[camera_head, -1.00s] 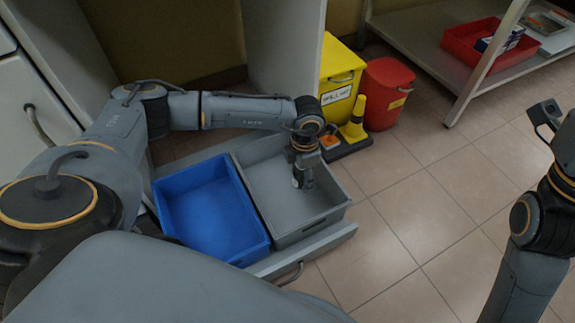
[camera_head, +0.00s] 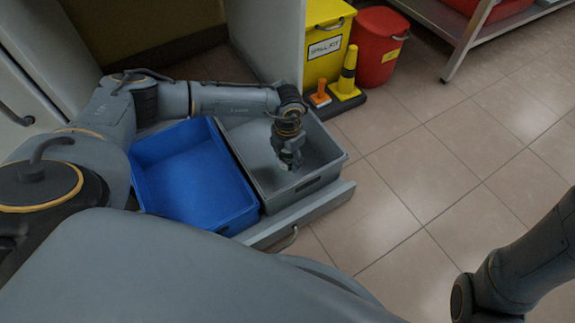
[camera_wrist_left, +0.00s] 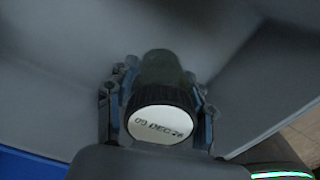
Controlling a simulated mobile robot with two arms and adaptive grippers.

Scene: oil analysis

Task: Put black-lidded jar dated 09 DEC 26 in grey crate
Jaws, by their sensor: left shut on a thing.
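The jar (camera_wrist_left: 160,97) shows in the left wrist view with a black lid rim and a white top that reads 09 DEC 26. My left gripper (camera_wrist_left: 158,108) is shut on it, with a finger on each side. In the head view my left gripper (camera_head: 290,160) points down over the grey crate (camera_head: 318,181), within its outline. The jar is hardly visible there, and I cannot tell if it touches the crate floor. Of my right arm only links show, at the lower right; its gripper is out of the picture.
A blue crate (camera_head: 240,222) stands directly left of the grey one, both in a pulled-out drawer (camera_head: 340,193). A yellow bin (camera_head: 316,68), a red bin (camera_head: 378,62) and a yellow cone (camera_head: 347,80) stand behind. The tiled floor at right is clear.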

